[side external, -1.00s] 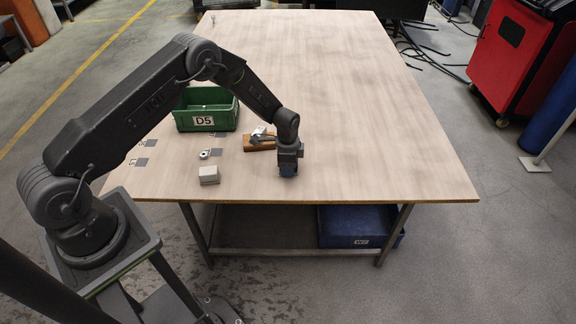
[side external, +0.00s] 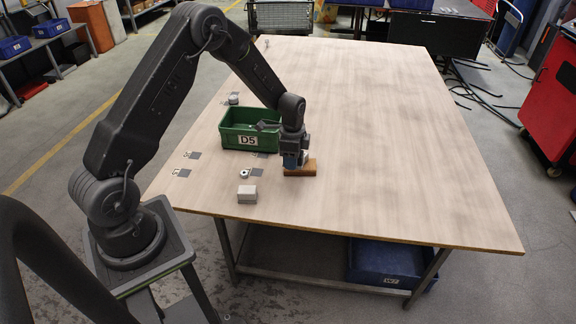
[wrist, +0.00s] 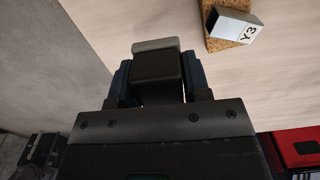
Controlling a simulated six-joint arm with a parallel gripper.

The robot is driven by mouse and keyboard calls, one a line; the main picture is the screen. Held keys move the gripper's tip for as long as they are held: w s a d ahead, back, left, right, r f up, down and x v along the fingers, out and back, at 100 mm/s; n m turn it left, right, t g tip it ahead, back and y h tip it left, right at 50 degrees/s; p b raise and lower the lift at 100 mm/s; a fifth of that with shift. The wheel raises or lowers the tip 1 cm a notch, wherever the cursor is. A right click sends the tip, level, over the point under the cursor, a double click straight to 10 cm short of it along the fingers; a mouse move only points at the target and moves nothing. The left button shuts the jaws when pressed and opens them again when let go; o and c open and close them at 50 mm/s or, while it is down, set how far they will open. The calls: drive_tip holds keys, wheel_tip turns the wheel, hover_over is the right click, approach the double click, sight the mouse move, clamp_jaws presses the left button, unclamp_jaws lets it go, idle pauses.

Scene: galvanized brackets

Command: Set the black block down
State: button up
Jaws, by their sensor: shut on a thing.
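The black block (wrist: 157,72) is between the blue-sided fingers of my gripper (wrist: 155,82) in the wrist view. A pale grey strip shows along its far edge; I cannot tell if it is part of the block. In the side external view my gripper (side external: 291,161) points down, shut, low over the table beside a brown cork piece (side external: 306,170). It hides part of the cork, and I cannot make out the block there. The block's underside is hidden, so I cannot tell if it touches anything.
A grey metal piece labelled Y3 (wrist: 236,26) lies on the cork. The green bin D5 (side external: 238,142) stands left of my gripper. A pale grey block (side external: 247,194) and a small round part (side external: 244,174) are nearer the front edge. The table's right side (side external: 410,150) is clear.

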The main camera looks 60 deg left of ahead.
drive_tip(key=s+a+f, duration=0.1)
drive_tip(key=s+a, duration=0.2)
drive_tip(key=a, duration=0.4)
drive_tip(key=s+a, duration=0.3)
drive_tip(key=a, duration=0.4)
hover_over(215, 164)
wheel_tip(215, 164, down, 5)
drive_tip(key=shift+a+f, duration=0.15)
drive_tip(key=shift+f, duration=2.1)
drive_tip(key=shift+f, duration=0.15)
drive_tip(key=o, duration=0.9)
